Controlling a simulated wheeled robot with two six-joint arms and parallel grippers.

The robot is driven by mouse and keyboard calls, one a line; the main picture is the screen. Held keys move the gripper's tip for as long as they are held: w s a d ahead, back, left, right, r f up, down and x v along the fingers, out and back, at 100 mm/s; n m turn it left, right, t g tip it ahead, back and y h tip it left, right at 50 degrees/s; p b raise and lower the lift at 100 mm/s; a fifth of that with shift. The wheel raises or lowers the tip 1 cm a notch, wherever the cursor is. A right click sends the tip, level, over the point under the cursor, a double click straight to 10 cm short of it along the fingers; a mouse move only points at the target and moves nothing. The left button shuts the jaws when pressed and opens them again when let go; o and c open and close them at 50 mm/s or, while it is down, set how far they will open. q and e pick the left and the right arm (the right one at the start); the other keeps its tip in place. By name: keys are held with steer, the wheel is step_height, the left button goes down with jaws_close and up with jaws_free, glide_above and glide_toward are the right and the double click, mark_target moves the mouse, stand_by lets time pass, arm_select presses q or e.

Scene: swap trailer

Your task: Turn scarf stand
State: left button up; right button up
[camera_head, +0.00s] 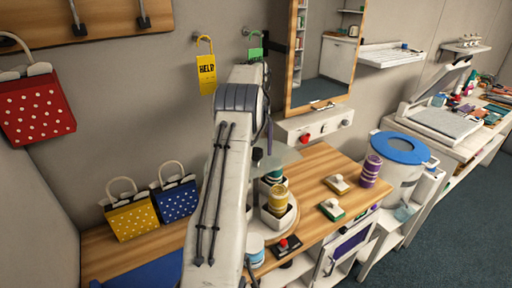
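The scarf stand (289,221) is a white holder with square cups on the wooden counter, partly hidden behind my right arm. A yellow roll (278,199) stands in its front cup and a green roll (272,177) stands farther back. A clear, pale disc-like part (284,161) is above the stand. My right gripper (259,154) is beside the stand's top, mostly hidden behind my own arm. Its fingers do not show clearly, and I cannot tell whether it touches the stand. My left gripper is not in view.
A purple roll (371,171), two stamp-like blocks (331,209) and a red-knobbed black block (287,246) are on the counter (318,165). Yellow (131,218) and blue (176,201) bags stand left. A mirror (326,52) and yellow tag (206,74) are behind. A blue-lidded bin (400,148) stands right.

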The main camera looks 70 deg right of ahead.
steer(key=r, duration=0.4)
steer(key=shift+s+r, duration=0.2)
steer(key=shift+r, duration=0.05)
steer(key=s+r+p, duration=0.2)
steer(key=s+r, duration=0.4)
steer(key=s, duration=0.5)
steer(key=shift+a+r, duration=0.25)
steer(key=shift+s, duration=0.1)
steer(key=shift+c, duration=0.3)
